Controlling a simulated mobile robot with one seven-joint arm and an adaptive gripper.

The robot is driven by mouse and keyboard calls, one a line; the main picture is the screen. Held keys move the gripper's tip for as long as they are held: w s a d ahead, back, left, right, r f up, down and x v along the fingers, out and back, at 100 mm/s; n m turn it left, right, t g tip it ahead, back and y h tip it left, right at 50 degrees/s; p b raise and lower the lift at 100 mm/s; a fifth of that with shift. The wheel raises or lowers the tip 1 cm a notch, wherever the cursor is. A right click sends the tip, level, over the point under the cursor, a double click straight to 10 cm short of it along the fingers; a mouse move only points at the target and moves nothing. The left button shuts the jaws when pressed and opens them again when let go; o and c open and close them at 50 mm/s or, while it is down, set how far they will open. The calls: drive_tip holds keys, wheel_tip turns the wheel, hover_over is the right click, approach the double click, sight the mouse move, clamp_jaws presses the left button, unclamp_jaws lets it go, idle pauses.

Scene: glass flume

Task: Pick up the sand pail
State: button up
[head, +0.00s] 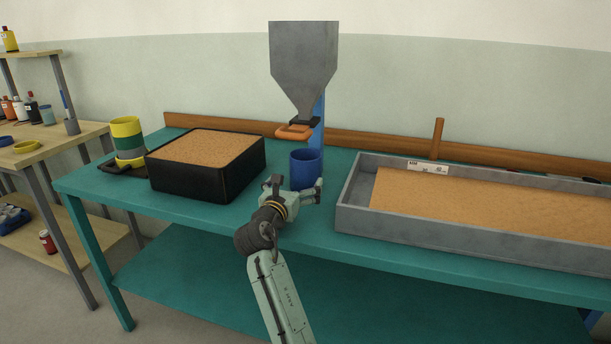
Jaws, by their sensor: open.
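The sand pail, a blue open-topped cup (306,170), stands upright on the teal bench below a grey hopper (303,62). My gripper (297,186) is open at the pail's near side. One finger is left of the pail's lower part and the other is at its lower right front. I cannot tell whether either finger touches it. The gripper hides part of the pail's base. The inside bottom of the pail does not show.
A black box of sand (200,185) stands left of my gripper, and a long grey sand-filled trough (350,212) stands to the right. An orange handle (294,131) sticks out above the pail. A striped yellow and green container (127,137) stands far left.

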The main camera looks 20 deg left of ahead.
sight(301, 169)
drive_tip(key=shift+w+f, duration=0.45)
drive_tip(key=shift+f, duration=0.25)
drive_tip(key=shift+w+f, duration=0.1)
drive_tip(key=shift+w, duration=0.45)
drive_tip(key=shift+w+d+p, duration=0.1)
drive_tip(key=shift+w+p, duration=0.4)
drive_tip(key=shift+w, duration=2.25)
drive_tip(key=c, duration=1.3)
drive_tip(key=shift+r, duration=1.75)
drive_tip(key=shift+s+d+r+b, duration=0.25)
drive_tip(key=shift+s+d+b, duration=0.3)
drive_tip(key=shift+s, duration=2.05)
drive_tip(key=shift+s+d+r+b, duration=0.3)
drive_tip(key=shift+s+d, duration=0.4)
drive_tip(key=shift+s, duration=1.85)
drive_tip(key=shift+s+d+r+b, duration=0.25)
drive_tip(key=shift+s+d+b, duration=0.3)
drive_tip(key=shift+s, duration=2.05)
